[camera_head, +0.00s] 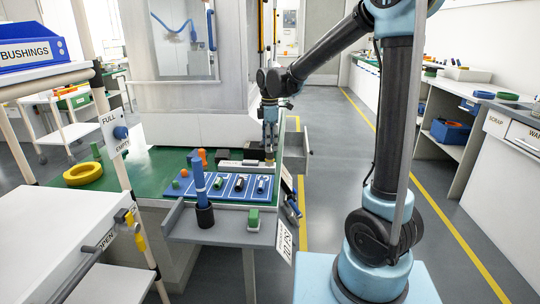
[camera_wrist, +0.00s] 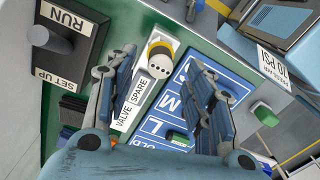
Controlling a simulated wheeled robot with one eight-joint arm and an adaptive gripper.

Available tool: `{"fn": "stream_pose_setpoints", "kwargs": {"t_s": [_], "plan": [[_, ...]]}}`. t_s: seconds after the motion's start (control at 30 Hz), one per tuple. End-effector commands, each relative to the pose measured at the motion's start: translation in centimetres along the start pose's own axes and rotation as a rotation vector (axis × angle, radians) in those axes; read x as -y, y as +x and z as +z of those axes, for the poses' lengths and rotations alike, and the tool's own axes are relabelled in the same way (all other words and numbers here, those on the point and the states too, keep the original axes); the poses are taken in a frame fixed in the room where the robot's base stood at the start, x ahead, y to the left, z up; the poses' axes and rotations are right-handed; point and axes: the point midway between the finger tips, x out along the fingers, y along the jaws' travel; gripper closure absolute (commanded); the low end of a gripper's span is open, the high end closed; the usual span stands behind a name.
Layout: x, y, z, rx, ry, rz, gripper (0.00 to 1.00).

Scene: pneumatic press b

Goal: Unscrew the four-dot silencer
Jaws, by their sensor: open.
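In the wrist view a silencer (camera_wrist: 160,61) with a pale end face and a yellow band stands on a white strip (camera_wrist: 143,96) labelled VALVE and SPARE. Dark dots show on its end face, but they are too small to count surely. My gripper (camera_wrist: 161,72) is open, with one finger on each side of the silencer and gaps visible between. In the head view my gripper (camera_head: 270,147) points down over the white strip (camera_head: 236,165) on the green bench. The silencer is mostly hidden there by the fingers.
A black RUN/SET UP box (camera_wrist: 78,45) with a knob stands left of the strip in the wrist view. A blue mat (camera_head: 232,187) with several small parts lies in front. A dark cup (camera_head: 205,216) with a blue upright and a green block (camera_head: 254,220) stand on the grey shelf.

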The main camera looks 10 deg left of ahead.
Motion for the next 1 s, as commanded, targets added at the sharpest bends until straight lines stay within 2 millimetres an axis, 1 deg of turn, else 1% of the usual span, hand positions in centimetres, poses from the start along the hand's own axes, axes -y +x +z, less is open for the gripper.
{"fn": "stream_pose_setpoints", "kwargs": {"t_s": [0.03,0.1,0.2,0.33,0.5,0.77,0.8,0.87,0.9,0.97,1.0], "plan": [[-0.1,0.8,0.0,0.0,0.0,0.0,0.52],[-0.1,1.9,0.0,0.0,0.0,0.0,0.52],[-0.1,3.2,0.0,0.0,0.0,0.0,0.52],[0.0,4.5,0.0,0.0,0.0,0.0,0.52],[0.0,5.2,0.0,0.0,0.0,0.0,0.52],[0.0,5.4,-0.1,0.0,-0.001,0.0,0.52],[0.0,5.4,-0.1,0.0,-0.001,0.0,0.54],[0.0,5.4,-0.1,0.0,-0.001,0.0,0.68],[0.0,5.3,-0.1,0.0,-0.001,0.0,0.77],[0.0,5.3,-0.1,0.0,-0.001,0.0,0.9],[0.0,5.3,-0.1,0.0,-0.001,0.0,0.99]]}}
